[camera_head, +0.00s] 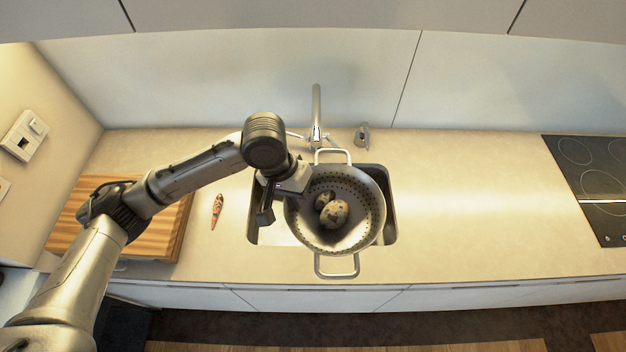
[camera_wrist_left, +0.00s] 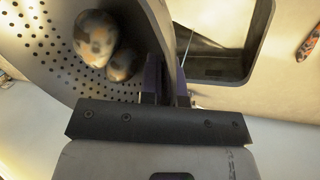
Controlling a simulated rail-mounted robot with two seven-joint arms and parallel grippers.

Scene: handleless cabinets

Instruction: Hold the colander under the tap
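A grey metal colander (camera_head: 366,198) with two loop handles is over the sink (camera_head: 390,232), and it fills the left part of the wrist view (camera_wrist_left: 45,60). Two speckled potatoes (camera_head: 334,214) lie inside it. My left gripper (camera_head: 281,199) is at the colander's left rim. In the wrist view its fingers (camera_wrist_left: 167,82) are closed about the colander's wall. The tap (camera_head: 317,112) stands behind the sink, just beyond the colander's back handle. No running water shows. The sink's bottom is mostly hidden by the colander. My right gripper is out of view.
A wooden board (camera_head: 165,236) lies on the counter at the left, partly behind my left arm. A small reddish speckled object (camera_head: 217,210) lies beside it. A small grey fitting (camera_head: 362,136) stands right of the tap. The counter (camera_head: 470,200) between sink and hob (camera_head: 597,180) is clear.

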